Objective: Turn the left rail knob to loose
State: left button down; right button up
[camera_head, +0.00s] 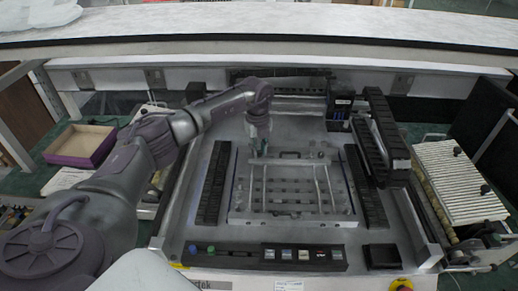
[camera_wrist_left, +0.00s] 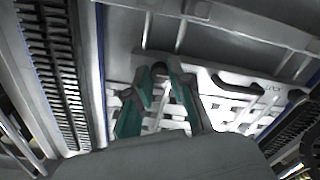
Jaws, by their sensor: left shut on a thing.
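My left gripper (camera_head: 259,149) reaches down from the left arm to the upper left part of the plate frame on the machine bed. In the left wrist view its two teal fingers (camera_wrist_left: 163,76) are shut on a small dark knob (camera_wrist_left: 159,68) at the corner of a pale slotted frame (camera_wrist_left: 205,82). In the head view the gripper hides the knob, and I cannot tell its turn position. The frame with its rails also shows in the head view (camera_head: 290,216). My right gripper is not in view.
Black ribbed guards (camera_head: 214,183) flank the plate. A dark gantry (camera_head: 380,135) stands at the right. A front panel (camera_head: 283,256) carries buttons. A purple-edged box (camera_head: 80,146) lies at the left, and a ribbed white tray (camera_head: 458,180) is at the right.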

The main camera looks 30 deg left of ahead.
pick_arm(q)
jog(key=c, duration=1)
grip_release()
jog(key=shift+r, duration=0.1)
notch_tip(320, 180, up, 12)
jog(key=shift+s+a+f, duration=0.1)
jog(key=shift+s+a, duration=0.05)
